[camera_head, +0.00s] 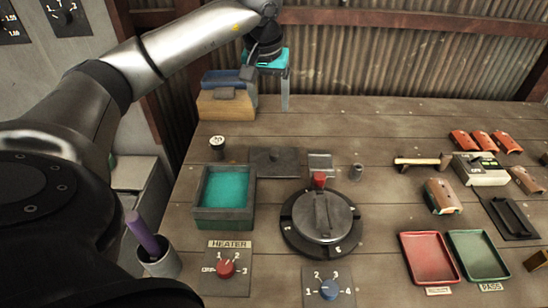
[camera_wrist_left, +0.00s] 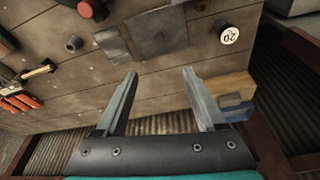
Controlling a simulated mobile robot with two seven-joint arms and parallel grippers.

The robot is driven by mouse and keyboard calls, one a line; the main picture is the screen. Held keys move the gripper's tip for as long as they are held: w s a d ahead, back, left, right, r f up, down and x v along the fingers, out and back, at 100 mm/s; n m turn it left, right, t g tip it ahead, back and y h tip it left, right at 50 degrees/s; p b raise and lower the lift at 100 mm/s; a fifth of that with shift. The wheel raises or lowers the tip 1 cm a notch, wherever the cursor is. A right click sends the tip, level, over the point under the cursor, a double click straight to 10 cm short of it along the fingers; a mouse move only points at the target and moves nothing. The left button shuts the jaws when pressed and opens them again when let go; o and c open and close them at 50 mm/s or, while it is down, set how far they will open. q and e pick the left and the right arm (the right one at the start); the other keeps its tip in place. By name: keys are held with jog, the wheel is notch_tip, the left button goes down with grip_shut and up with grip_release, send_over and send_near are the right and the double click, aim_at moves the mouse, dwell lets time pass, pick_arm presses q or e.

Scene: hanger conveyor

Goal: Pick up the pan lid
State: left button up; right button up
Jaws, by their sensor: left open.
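A round grey metal lid (camera_head: 322,216) with a raised bar handle, which looks like the pan lid, sits on a dark round base with numbers (camera_head: 290,238) near the middle of the table. A red knob (camera_head: 319,180) stands at its far edge. My left gripper (camera_head: 271,90) is well behind and left of the lid, above the back of the table. In the left wrist view its two fingers (camera_wrist_left: 160,72) are spread apart with nothing between them. That view shows a red knob (camera_wrist_left: 92,8) at its top edge, but not the lid. My right gripper is in neither view.
A green-lined tray (camera_head: 225,220) lies left of the lid. Yellow and blue bins (camera_head: 226,104) stand at the back left, close to my left gripper. Heater knob (camera_head: 226,268) and blue knob (camera_head: 329,290) panels lie in front. Red (camera_head: 428,258) and green (camera_head: 478,256) trays lie right.

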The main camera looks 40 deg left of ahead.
pick_arm(q)
notch_tip(320, 180, down, 3)
jog(key=b, duration=0.5)
send_over(274, 153)
jog(key=s+d, duration=0.1)
jog(key=s, duration=0.1)
notch_tip(274, 153, down, 10)
jog(key=shift+d+f, duration=0.1)
jog(key=shift+f, duration=0.1)
jog(key=shift+x, duration=3)
jog(key=shift+w, duration=0.15)
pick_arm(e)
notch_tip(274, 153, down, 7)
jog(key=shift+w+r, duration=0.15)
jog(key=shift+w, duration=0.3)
pick_arm(q)
jog(key=shift+r, duration=0.1)
grip_shut()
